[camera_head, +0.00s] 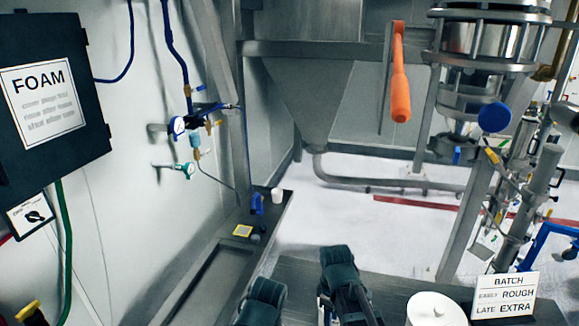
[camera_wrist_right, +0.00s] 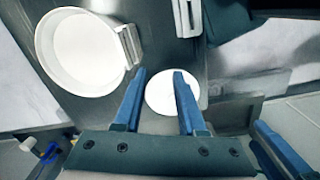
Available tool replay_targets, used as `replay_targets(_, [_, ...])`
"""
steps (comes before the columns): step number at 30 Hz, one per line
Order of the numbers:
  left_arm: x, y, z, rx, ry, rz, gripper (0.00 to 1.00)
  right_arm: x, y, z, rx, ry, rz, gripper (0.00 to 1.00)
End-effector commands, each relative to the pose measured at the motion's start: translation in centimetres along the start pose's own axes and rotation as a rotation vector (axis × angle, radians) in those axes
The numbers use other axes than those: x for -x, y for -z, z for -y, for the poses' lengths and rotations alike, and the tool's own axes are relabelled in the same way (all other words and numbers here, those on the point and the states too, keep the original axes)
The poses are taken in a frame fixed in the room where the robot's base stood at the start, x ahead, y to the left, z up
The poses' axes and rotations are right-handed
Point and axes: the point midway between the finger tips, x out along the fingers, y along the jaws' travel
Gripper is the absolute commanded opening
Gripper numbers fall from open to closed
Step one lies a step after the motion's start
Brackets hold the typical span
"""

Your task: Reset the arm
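My right gripper (camera_wrist_right: 158,75) shows in the right wrist view with its two blue fingers apart. A round white disc (camera_wrist_right: 165,90) lies beyond and between the fingers; I see no grip on it. Another blue finger-like part (camera_wrist_right: 283,150) shows at the lower right of that view, probably of my left gripper; its opening cannot be made out. In the head view, dark teal parts of my arms (camera_head: 340,270) stand at the bottom middle, and the fingertips are hidden or out of frame.
A white pot (camera_wrist_right: 85,52) with a side handle stands left of the fingers. In the head view, a white round container (camera_head: 437,309) stands on the dark table (camera_head: 390,292), beside a BATCH sign (camera_head: 505,297). An orange-handled tool (camera_head: 399,75) hangs behind; sifter machinery (camera_head: 487,45) stands right.

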Motion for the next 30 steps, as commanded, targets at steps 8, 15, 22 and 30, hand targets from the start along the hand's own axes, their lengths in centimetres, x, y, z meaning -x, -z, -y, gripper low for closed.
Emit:
replay_targets(8, [-10.3, 0.7, -0.9, -0.01, 0.002, -0.002, 0.5, -10.3, 0.3, 8.0, -0.389, -0.026, 0.041, 0.4])
replay_targets(15, [-13.8, 0.9, -1.2, -0.016, 0.003, -0.003, 0.5, -13.8, 0.2, 11.3, -0.605, -0.05, 0.054, 0.4])
replay_targets(22, [-14.2, 0.9, -1.3, -0.018, 0.003, -0.003, 0.5, -14.1, 0.1, 11.9, -0.661, -0.057, 0.056, 0.4])
replay_targets(30, [-14.1, 0.9, -1.3, -0.017, 0.003, -0.003, 0.5, -14.0, 0.2, 11.9, -0.659, -0.056, 0.056, 0.4])
